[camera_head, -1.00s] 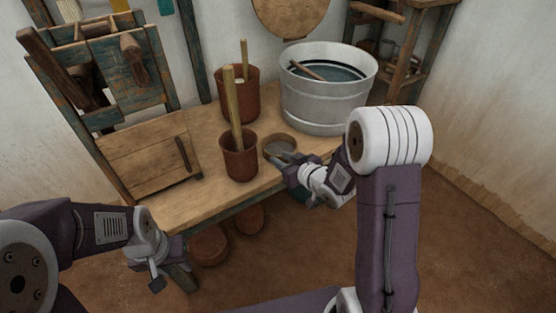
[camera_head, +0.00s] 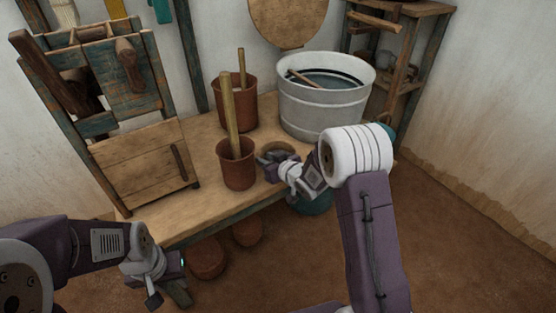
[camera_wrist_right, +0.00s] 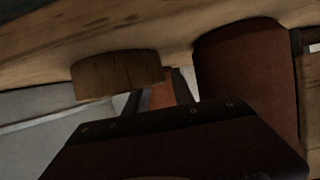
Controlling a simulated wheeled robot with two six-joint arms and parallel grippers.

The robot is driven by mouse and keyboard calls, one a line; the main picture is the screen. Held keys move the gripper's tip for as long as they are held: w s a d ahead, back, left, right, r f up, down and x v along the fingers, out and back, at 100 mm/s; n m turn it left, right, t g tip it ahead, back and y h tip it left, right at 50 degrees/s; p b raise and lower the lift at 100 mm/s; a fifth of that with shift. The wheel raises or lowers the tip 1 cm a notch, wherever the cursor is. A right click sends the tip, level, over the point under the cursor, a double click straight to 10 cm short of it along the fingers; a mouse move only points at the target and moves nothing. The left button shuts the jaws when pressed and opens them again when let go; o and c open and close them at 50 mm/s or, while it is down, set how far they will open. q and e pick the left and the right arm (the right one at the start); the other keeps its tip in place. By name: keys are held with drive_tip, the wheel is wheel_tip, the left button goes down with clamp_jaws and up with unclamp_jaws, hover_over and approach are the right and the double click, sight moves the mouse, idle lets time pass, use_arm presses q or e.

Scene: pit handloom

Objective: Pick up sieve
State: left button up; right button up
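The sieve (camera_head: 284,146) is a small round thing with a wooden rim, lying near the front edge of the wooden bench (camera_head: 208,206). My right gripper (camera_head: 268,159) is at its near side and hides part of it in the head view. In the right wrist view, the wooden rim (camera_wrist_right: 115,76) shows just ahead of the gripper's left finger. The right fingers (camera_wrist_right: 158,95) look apart, with nothing clearly held between them. My left gripper (camera_head: 166,283) hangs low in front of the bench, away from the sieve; its finger opening is unclear.
A brown pot (camera_head: 240,172) with a stick stands just left of my right gripper. Another brown pot (camera_head: 233,108) stands behind it. A grey metal tub (camera_head: 322,112) stands behind and right of the sieve. A wooden frame (camera_head: 137,165) fills the bench's left end.

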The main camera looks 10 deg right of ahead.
clamp_jaws()
drive_tip(key=shift+s+f, duration=0.15)
drive_tip(key=shift+f, duration=0.05)
idle(1.1)
